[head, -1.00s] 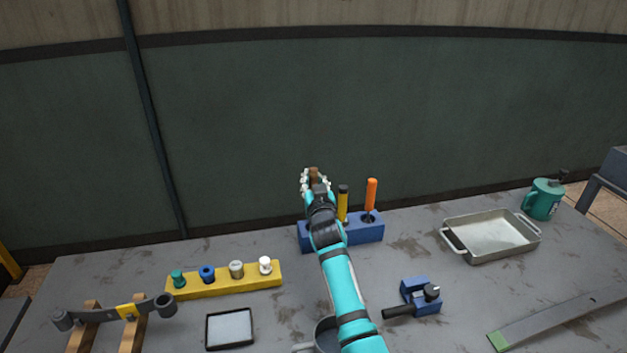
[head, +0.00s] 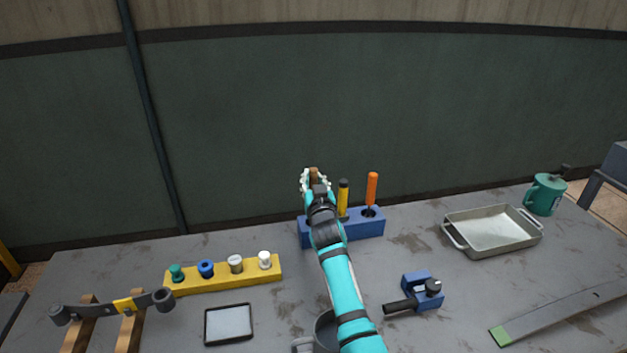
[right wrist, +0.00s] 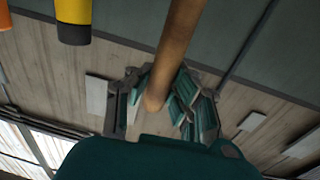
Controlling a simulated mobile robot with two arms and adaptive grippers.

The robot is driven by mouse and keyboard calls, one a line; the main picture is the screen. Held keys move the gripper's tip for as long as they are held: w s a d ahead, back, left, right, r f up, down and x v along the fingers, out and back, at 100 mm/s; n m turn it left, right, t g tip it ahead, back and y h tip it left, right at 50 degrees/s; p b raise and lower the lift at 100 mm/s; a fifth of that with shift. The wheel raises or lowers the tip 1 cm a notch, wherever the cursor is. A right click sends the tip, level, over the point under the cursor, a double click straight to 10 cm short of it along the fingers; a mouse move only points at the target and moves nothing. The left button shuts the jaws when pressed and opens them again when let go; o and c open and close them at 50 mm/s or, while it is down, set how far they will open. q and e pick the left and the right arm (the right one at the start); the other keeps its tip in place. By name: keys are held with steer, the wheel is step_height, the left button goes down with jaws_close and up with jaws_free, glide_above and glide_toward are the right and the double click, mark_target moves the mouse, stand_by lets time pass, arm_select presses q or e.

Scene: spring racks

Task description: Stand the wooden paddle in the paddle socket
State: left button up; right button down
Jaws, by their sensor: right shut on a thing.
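My right gripper (head: 315,182) is above the left end of the blue socket block (head: 366,231), at the back of the table. It is shut on the wooden paddle (head: 313,173), whose brown top end shows between the fingers. In the right wrist view the paddle's round wooden handle (right wrist: 176,45) runs between the fingers of the gripper (right wrist: 158,100). The paddle's lower end and the socket under it are hidden behind my arm in the head view, so I cannot tell whether it is seated. My left gripper is not in view.
A yellow-handled tool (head: 343,197) and an orange-handled tool (head: 371,188) stand in the block, close to the right of the gripper. A yellow rack (head: 225,284) with several plugs lies left. A metal tray (head: 492,233) and green can (head: 545,194) stand right.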

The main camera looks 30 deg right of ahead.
steer(key=shift+f, duration=0.35)
steer(key=c, duration=1.2)
jaws_free()
steer(key=shift+o, duration=0.2)
